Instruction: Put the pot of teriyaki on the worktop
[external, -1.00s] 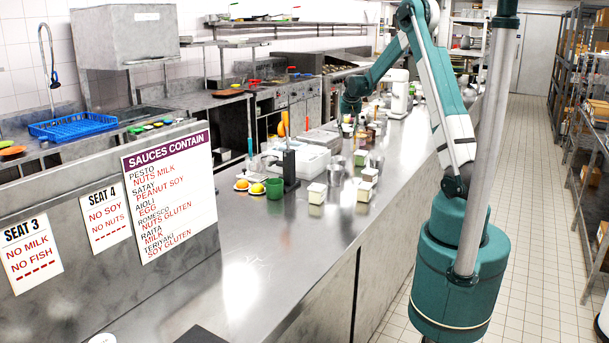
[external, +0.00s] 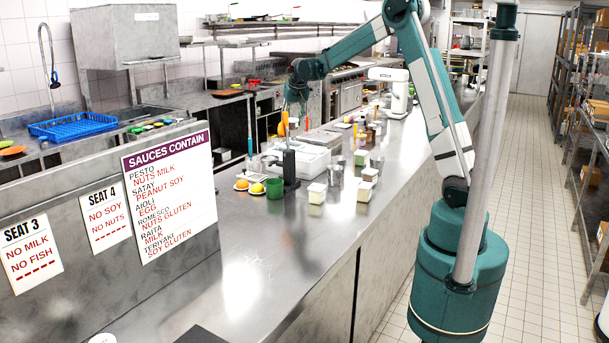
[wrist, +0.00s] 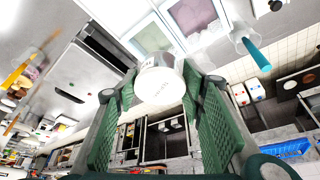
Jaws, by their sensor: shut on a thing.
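My gripper (wrist: 160,84) has its two green ridged fingers on either side of a small pot with a round white lid (wrist: 160,90). The fingers are shut on it. In the external view my gripper (external: 293,104) hangs above the far side of the steel worktop (external: 235,265), near the white tray; the held pot is not clear there. Several small white-topped pots stand on the worktop, including one at the front (external: 317,193) and one to its right (external: 364,191).
A sauces sign (external: 170,195) stands along the left edge.

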